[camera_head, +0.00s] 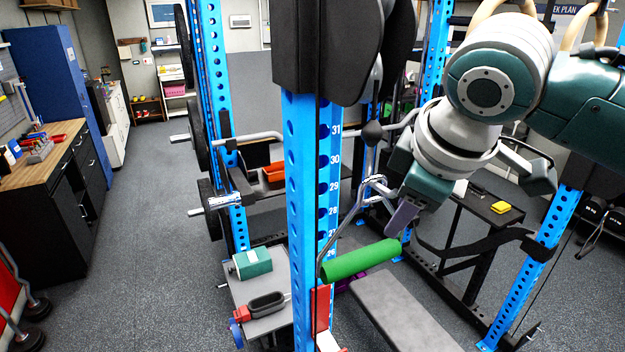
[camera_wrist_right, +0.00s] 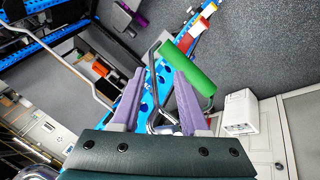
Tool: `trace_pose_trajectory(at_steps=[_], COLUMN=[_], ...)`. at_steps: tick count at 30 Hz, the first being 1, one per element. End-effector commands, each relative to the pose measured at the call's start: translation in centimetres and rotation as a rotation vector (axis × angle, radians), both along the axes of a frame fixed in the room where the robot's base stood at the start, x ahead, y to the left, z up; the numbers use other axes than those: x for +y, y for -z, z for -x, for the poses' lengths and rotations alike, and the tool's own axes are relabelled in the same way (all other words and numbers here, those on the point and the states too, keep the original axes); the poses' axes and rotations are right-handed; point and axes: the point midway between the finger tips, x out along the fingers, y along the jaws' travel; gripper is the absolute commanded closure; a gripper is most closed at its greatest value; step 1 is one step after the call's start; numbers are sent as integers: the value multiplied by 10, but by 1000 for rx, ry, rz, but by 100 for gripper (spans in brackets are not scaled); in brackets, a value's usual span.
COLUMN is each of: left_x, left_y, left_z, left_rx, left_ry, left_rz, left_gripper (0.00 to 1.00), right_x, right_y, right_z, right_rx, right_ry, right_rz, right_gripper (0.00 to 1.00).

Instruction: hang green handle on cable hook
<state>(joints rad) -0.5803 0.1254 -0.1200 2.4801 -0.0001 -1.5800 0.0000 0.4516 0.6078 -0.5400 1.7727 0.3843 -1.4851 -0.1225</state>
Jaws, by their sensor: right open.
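The green handle (camera_head: 362,261) is a green cylinder on a bent metal frame, beside the blue rack post. Its frame rises to shiny metal at the cable hook (camera_head: 375,183), below a black ball stop. I cannot tell whether the frame's top is seated in the hook. My right gripper (camera_head: 394,228) is just right of the frame, one finger pointing down toward the green grip. In the right wrist view, its purple fingers are apart, with part of the metal frame between them; the green handle (camera_wrist_right: 188,66) lies past the fingertips. My left gripper is not in view.
The blue rack post (camera_head: 303,190) stands close to the left of the handle. A grey bench (camera_head: 395,310) lies below. Open floor (camera_head: 150,220) lies further left.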

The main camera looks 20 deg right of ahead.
Motion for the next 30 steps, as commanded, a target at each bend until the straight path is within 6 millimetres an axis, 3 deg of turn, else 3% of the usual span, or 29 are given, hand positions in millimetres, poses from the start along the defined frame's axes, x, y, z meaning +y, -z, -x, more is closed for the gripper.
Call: trace_pose_trajectory(at_steps=[8,18,22,27,30], left_x=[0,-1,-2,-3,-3], left_y=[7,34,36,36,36], left_z=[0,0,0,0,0], left_rx=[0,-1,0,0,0], left_ry=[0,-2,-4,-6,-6], left_rz=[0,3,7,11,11], left_gripper=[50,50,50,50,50], right_x=[2,10,12,13,16], right_y=[-8,-62,-79,-87,-81], right_z=[5,34,42,47,49], right_rx=[-1,-7,-4,0,5], right_ry=[-2,-3,-1,0,-2], right_rz=[-1,1,-1,0,-10], right_gripper=[56,56,56,56,56])
